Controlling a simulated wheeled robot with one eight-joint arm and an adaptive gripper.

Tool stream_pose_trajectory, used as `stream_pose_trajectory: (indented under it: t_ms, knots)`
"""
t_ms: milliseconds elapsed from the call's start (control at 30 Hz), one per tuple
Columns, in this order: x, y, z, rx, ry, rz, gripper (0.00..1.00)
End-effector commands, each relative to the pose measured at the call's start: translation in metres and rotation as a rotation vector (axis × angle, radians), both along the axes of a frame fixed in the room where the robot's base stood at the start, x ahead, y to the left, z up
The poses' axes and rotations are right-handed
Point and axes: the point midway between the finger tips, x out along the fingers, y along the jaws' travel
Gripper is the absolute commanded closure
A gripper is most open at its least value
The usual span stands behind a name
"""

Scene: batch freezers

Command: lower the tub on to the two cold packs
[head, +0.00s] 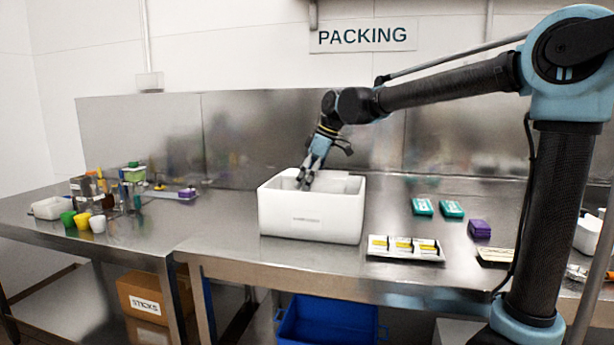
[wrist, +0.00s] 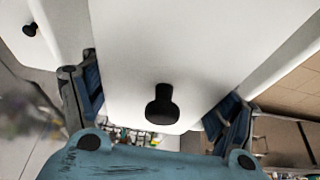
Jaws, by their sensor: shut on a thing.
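My gripper (head: 305,180) points down into the open top of a white foam box (head: 310,218) on the steel table, its fingertips just inside the rim. It is shut on the tub, which the box's front wall hides in the head view. In the wrist view my gripper's fingers (wrist: 158,100) stand either side of a large white surface (wrist: 170,45) with a black knob. I cannot tell whether that surface is the tub or something behind. The box's floor is hidden, so no cold packs show inside it. Two teal packs (head: 422,207) (head: 452,209) lie flat on the table.
A tray with yellow-marked items (head: 405,249) lies right of the box, near the table's front edge. Purple blocks (head: 479,229) stand farther right. Coloured cups (head: 83,221) are on the left table. A blue crate (head: 328,320) is below. The table behind the teal packs is clear.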

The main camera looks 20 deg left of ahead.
Motion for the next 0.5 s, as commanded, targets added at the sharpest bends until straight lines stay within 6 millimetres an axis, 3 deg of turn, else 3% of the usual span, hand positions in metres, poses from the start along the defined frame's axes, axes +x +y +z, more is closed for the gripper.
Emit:
stream_pose_trajectory:
  t_ms: [500]
  knots:
    - [-0.001,0.001,-0.038,0.0,0.001,0.001,0.68]
